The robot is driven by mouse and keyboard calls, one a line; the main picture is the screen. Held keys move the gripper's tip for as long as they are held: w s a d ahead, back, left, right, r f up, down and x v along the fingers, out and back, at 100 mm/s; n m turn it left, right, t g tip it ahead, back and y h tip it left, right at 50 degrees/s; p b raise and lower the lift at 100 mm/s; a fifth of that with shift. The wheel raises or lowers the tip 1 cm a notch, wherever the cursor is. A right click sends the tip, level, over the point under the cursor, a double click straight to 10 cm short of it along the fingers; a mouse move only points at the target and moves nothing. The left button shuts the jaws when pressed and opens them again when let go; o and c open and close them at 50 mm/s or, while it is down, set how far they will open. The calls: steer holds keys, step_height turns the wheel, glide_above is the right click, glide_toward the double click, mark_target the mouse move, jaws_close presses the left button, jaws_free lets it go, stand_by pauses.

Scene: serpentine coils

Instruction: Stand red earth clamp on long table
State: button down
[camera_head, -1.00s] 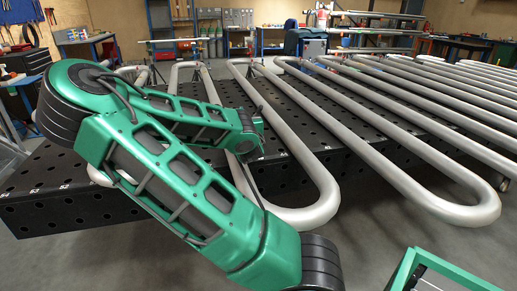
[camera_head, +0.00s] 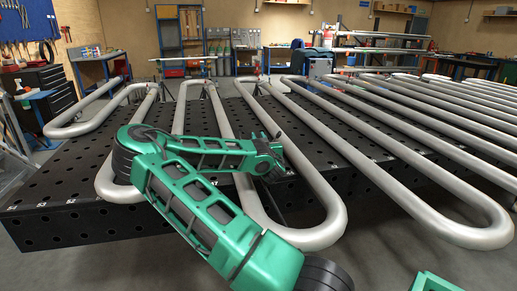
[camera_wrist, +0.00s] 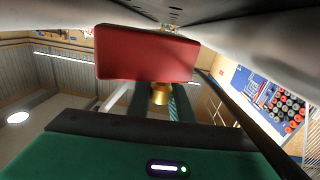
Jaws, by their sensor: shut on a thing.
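The red earth clamp (camera_wrist: 147,55) shows in the wrist view as a red block with a brass stud (camera_wrist: 161,95) below it. My gripper (camera_wrist: 163,108) is shut on it; its dark fingers show on either side of the stud. In the head view the gripper end (camera_head: 272,160) is low among the pipe coils, and I cannot make out the clamp or the fingers there. The long table (camera_head: 75,185) is black with rows of round holes. I cannot tell whether the clamp touches anything beyond my gripper.
Grey serpentine pipe coils (camera_head: 335,190) lie over the table and extend past its front edge at the right. Bare tabletop shows at the left, around my arm. Workbenches and a tool board (camera_head: 24,24) stand behind. Grey floor (camera_head: 150,270) is open in front.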

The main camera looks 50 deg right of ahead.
steer(key=shift+d+f, duration=0.35)
steer(key=shift+d, duration=0.1)
steer(key=shift+f, duration=0.1)
steer(key=shift+s+d+f, duration=0.1)
steer(key=shift+f, duration=1.5)
steer(key=shift+a+f, duration=0.15)
steer(key=shift+a, duration=0.1)
